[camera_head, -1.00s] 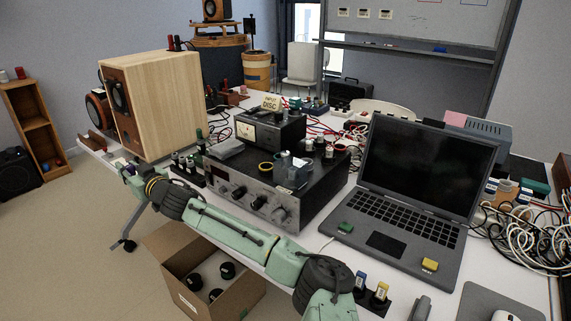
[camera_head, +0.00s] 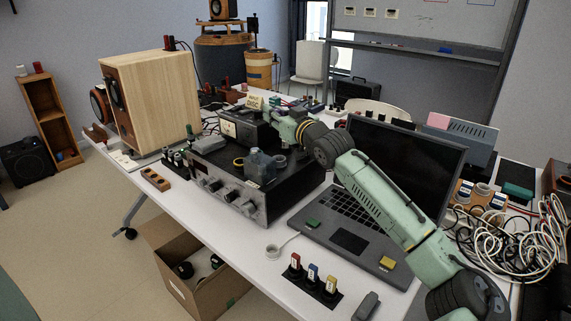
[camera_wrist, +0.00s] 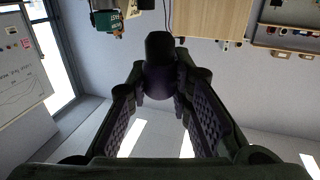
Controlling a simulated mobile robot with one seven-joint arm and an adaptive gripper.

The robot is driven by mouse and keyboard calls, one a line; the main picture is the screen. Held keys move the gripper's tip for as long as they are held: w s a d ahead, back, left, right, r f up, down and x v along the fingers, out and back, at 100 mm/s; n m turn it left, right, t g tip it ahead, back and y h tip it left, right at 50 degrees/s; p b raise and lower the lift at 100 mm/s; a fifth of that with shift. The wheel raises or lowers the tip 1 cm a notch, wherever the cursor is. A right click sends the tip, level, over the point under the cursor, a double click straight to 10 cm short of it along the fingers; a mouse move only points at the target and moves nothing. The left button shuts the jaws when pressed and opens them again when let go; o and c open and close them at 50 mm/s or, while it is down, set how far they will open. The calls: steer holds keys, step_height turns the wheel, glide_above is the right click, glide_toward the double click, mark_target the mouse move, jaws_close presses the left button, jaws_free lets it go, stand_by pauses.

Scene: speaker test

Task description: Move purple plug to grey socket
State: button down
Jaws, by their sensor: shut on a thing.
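My gripper (camera_wrist: 160,92) is shut on a dark plug (camera_wrist: 160,48) with a faint purple tint, held between the fingertips in the wrist view. In the head view my gripper (camera_head: 277,113) is above the back of the black amplifier (camera_head: 290,190), beside the small meter box (camera_head: 228,128). The plug cannot be made out there. I cannot pick out the grey socket with certainty in either view.
A wooden speaker (camera_head: 160,105) stands at the left. An open laptop (camera_head: 350,242) lies under my arm. Tangled cables (camera_head: 530,235) fill the right side. Red, blue and yellow plugs (camera_head: 313,278) stand at the front. The front left table strip is mostly clear.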

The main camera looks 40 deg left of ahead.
steer(key=f+p, duration=0.1)
steer(key=f, duration=0.6)
steer(key=f+p, duration=0.1)
steer(key=f, duration=0.2)
steer(key=shift+w+d+f+p, duration=0.1)
steer(key=shift+d+f+p, duration=0.15)
steer(key=shift+f+p, duration=0.1)
steer(key=c, duration=1.7)
jaws_free()
steer(key=shift+d, duration=0.1)
steer(key=shift+b+v, duration=1.7)
steer(key=shift+v, duration=4.25)
